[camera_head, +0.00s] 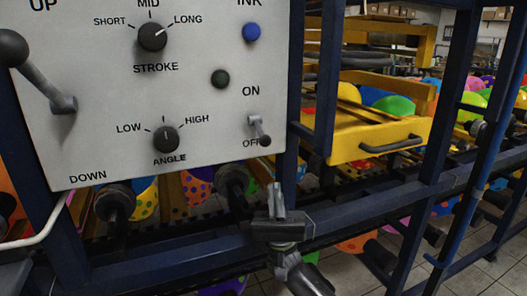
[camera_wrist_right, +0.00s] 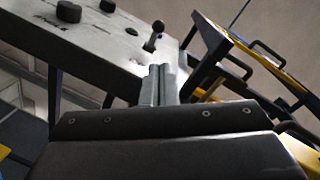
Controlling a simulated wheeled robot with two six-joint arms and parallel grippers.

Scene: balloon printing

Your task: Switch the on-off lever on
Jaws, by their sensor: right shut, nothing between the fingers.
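The on-off lever (camera_head: 258,128) is a small grey lever with a dark knob on the light grey control panel (camera_head: 95,125). It sits between the printed words ON and OFF and tilts down, its knob beside OFF. The lever also shows in the right wrist view (camera_wrist_right: 154,38), just beyond the fingertips. My right gripper (camera_head: 276,187) is below the lever and apart from it, fingers pointing up. Its fingers are shut together and empty, also seen in the right wrist view (camera_wrist_right: 159,70). My left gripper is not in view.
The panel also has a stroke knob (camera_head: 153,37), an angle knob (camera_head: 166,139), a blue button (camera_head: 251,32) and a large lever (camera_head: 35,70). A dark blue frame bar (camera_head: 190,253) runs below the panel. A yellow drawer (camera_head: 375,140) stands to the right.

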